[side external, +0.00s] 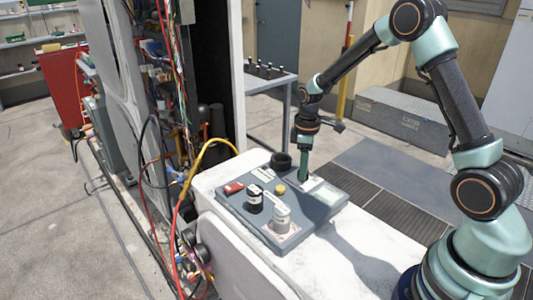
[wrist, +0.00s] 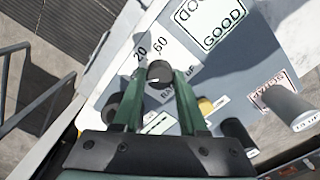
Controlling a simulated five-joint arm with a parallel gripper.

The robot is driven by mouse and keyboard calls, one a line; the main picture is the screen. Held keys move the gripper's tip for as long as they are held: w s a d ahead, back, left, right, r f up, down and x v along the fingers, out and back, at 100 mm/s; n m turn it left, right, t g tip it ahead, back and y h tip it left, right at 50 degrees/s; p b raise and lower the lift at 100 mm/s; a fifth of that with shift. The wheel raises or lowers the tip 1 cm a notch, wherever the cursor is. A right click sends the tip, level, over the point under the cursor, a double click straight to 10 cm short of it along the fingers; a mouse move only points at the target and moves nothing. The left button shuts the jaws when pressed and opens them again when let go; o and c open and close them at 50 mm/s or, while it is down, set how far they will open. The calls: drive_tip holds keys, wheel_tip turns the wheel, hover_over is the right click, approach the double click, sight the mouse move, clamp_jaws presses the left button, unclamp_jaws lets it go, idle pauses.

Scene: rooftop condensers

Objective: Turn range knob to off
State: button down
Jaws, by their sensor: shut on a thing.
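The grey control panel (side external: 244,215) lies on a white surface. My gripper (side external: 304,178) reaches straight down to its far part, between a black round piece and a white label plate. In the wrist view, a small dark round knob (wrist: 160,72) sits between the fingertips of my gripper (wrist: 160,76), on a white dial face marked 20 and 60. The fingers are shut on this knob. Its pointer direction cannot be made out, and no "off" mark is readable. In the side view, the fingers hide the knob.
Near the gripper are a black round piece (side external: 281,160), a yellow button (side external: 280,189) and a plate reading GOOD (wrist: 222,24). Nearer the camera stand a red switch (side external: 233,188), a black cylinder (side external: 254,202) and a grey cylinder (side external: 282,220). Loose cables (side external: 186,195) hang at the left.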

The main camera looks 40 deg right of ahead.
drive_tip(key=shift+r, duration=0.1)
drive_tip(key=shift+c, duration=2.2)
unclamp_jaws()
wheel_tip(320, 180, up, 12)
